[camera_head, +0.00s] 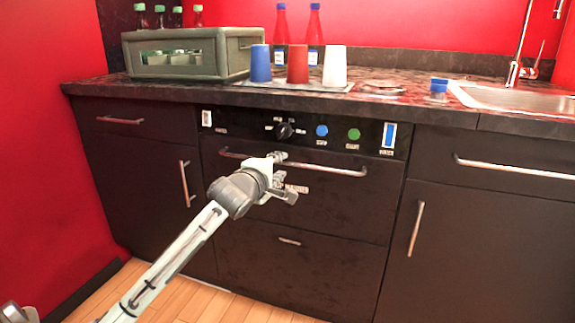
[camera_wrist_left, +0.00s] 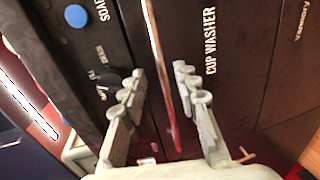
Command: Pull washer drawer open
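The washer drawer (camera_head: 345,205) is the dark front below the control panel, and it looks closed, flush with its neighbours. Its long metal bar handle (camera_head: 335,170) runs across the upper part of the front. My left gripper (camera_head: 281,171) is at the handle, near its middle, and covers part of it and of the label. In the left wrist view the handle bar (camera_wrist_left: 158,55) passes between the two fingers of my left gripper (camera_wrist_left: 162,86). The fingers are apart, with gaps on both sides of the bar. The "CUP WASHER" label (camera_wrist_left: 210,40) is beside the right finger.
The control panel (camera_head: 305,134) with a knob and coloured buttons is above the drawer. On the counter stand a bottle crate (camera_head: 190,55), three cups on a tray (camera_head: 300,85) and two bottles. A sink (camera_head: 520,97) is at right. Wooden floor (camera_head: 185,297) shows below.

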